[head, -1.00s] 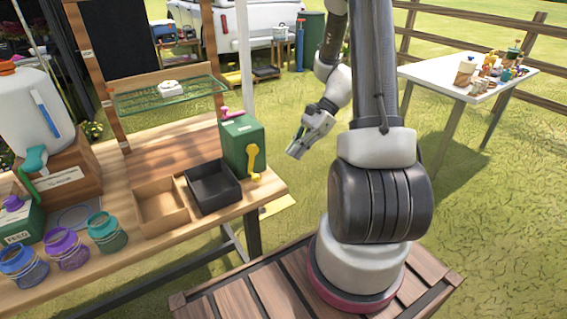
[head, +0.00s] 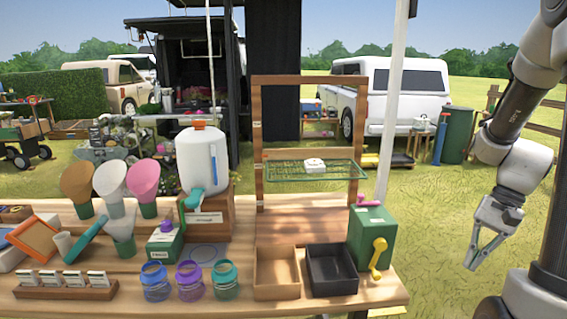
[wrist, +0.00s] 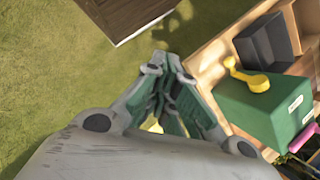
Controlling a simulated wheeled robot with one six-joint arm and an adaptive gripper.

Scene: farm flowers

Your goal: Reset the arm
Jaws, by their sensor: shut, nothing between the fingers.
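My gripper (head: 477,262) hangs at the right of the head view, to the right of the table and clear of it. Its fingers point down, are shut and hold nothing. In the wrist view the fingers of my gripper (wrist: 162,72) come together over grass. The green box with a yellow crank (head: 371,235) is the nearest object, to the left of my gripper in the head view. It also shows at the right of the wrist view (wrist: 262,112).
The wooden table (head: 385,297) holds a tan tray (head: 277,292), a black tray (head: 331,285), several jars (head: 189,281), flower cones (head: 77,182) and a white jug (head: 203,163). A white post (head: 392,110) stands behind the green box. Open grass surrounds my gripper.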

